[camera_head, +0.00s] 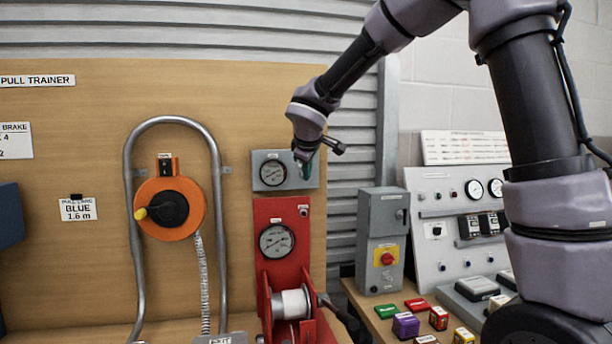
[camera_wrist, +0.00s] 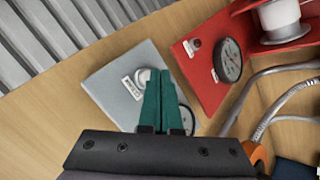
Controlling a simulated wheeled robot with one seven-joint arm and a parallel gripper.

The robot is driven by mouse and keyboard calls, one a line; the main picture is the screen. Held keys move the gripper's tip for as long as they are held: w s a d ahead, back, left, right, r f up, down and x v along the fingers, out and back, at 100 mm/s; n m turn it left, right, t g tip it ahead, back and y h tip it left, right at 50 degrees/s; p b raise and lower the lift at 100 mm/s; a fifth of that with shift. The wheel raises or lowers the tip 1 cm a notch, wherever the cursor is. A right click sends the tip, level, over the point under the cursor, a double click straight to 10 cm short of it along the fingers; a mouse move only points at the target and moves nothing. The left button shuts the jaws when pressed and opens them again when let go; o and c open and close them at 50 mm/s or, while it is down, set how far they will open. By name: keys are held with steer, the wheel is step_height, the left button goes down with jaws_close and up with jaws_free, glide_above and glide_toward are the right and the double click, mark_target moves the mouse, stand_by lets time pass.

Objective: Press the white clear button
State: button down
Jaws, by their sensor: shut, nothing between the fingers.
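The white button (camera_wrist: 143,75) is on a grey gauge box (camera_wrist: 112,82), beside a small label, in the wrist view. My gripper (camera_wrist: 161,75) has teal fingers, shut and empty. Their tips overlap the button's edge in the picture; I cannot tell whether they touch it. The fingers hide part of the box's round gauge. In the head view my gripper (camera_head: 305,170) is in front of the right part of the grey box (camera_head: 258,183), and the button is hidden behind it. The gauge (camera_head: 273,173) shows to its left.
Below is a red panel (camera_head: 263,212) with a gauge, a small button and a white spool (camera_head: 292,304). An orange reel (camera_head: 196,207) and a bent metal tube stand to the left. A grey box with a red emergency button (camera_head: 387,259) is at the right.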

steer(key=shift+s, duration=0.35)
steer(key=shift+s+d, duration=0.2)
steer(key=shift+s, duration=0.6)
steer(key=shift+s+d, duration=0.15)
steer(key=shift+s, duration=0.7)
steer(key=shift+s+d, duration=0.2)
steer(key=shift+s, duration=0.6)
steer(key=s+d+r+m+g, duration=0.1)
steer(key=s+d+r+m, duration=0.1)
steer(key=s+d+m, duration=0.45)
steer(key=s+d+r+m+g, duration=0.15)
steer(key=s+d, duration=0.25)
steer(key=d, duration=0.6)
steer(key=s+d+f+m+y, duration=0.1)
steer(key=s+d+m, duration=0.3)
steer(key=s+m, duration=0.4)
steer(key=s+y, duration=0.1)
steer(key=s, duration=0.5)
steer(key=shift+t, duration=0.35)
